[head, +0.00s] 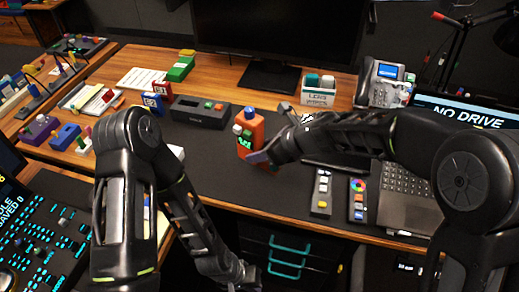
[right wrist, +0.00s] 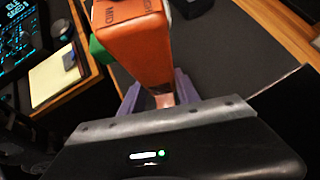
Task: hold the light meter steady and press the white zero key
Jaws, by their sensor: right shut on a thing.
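The light meter looks to be the orange upright device (head: 255,129) on the dark desk mat, with a blue part on top and white and green parts on its left side. In the right wrist view the orange body (right wrist: 135,50) has dark lettering and a green part at its left. My right gripper (head: 262,157) has purple fingers and is shut on its lower part; the fingers (right wrist: 160,97) flank it in the wrist view. I cannot tell for sure which part is the white zero key. My left gripper (head: 243,278) is low, in front of the desk edge, its fingers unclear.
A dark grey box with buttons (head: 200,111) stands left of the meter. Two button remotes (head: 321,192) and a laptop (head: 411,190) lie to the right. A monitor (head: 278,38) stands behind. Drawers with teal handles (head: 287,268) are below the desk edge near my left gripper.

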